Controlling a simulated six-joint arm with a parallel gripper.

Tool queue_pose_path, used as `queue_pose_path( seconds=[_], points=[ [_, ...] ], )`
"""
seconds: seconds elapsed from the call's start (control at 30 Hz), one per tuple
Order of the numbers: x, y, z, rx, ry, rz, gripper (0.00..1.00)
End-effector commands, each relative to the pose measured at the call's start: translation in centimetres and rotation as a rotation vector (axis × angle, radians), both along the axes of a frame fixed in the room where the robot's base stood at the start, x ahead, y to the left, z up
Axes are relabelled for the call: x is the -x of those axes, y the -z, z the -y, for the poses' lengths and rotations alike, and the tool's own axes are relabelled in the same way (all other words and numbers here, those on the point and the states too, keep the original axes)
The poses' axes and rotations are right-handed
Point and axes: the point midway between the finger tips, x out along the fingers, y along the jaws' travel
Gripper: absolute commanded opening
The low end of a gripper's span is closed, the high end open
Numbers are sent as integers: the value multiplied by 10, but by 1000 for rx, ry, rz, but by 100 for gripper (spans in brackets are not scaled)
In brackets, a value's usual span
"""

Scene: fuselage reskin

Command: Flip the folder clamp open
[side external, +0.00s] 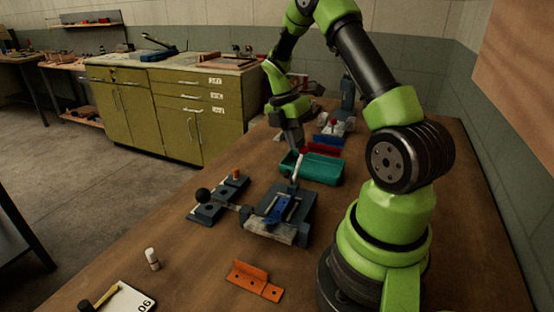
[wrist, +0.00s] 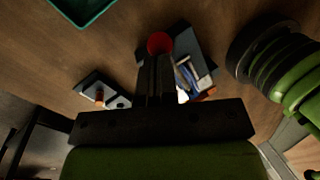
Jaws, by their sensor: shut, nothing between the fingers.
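The folder (side external: 297,209) is a dark grey bench fixture with a blue piece (side external: 281,207) on it, on the wooden table. Its clamp lever, a pale rod with a red ball knob (side external: 303,152), stands up from its far side. My gripper (side external: 298,146) points down, shut and empty, right at the red knob; I cannot tell whether they touch. In the wrist view the shut fingers (wrist: 155,65) reach toward the red knob (wrist: 160,42), and the folder's dark plate (wrist: 196,48) shows behind, partly hidden by the fingers.
A black-knobbed handle (side external: 203,195) and a dark plate (side external: 205,213) lie left of the folder. A teal bin (side external: 318,169) stands behind it.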

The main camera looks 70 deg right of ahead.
Motion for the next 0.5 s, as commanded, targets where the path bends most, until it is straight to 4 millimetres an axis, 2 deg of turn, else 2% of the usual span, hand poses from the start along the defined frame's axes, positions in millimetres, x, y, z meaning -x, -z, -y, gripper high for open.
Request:
queue_pose_path(
  seconds=[0.2,0.5],
  points=[
    [0,13,16,-183,3,-1,0],
    [0,26,27,-176,-4,-3,0]
  ],
)
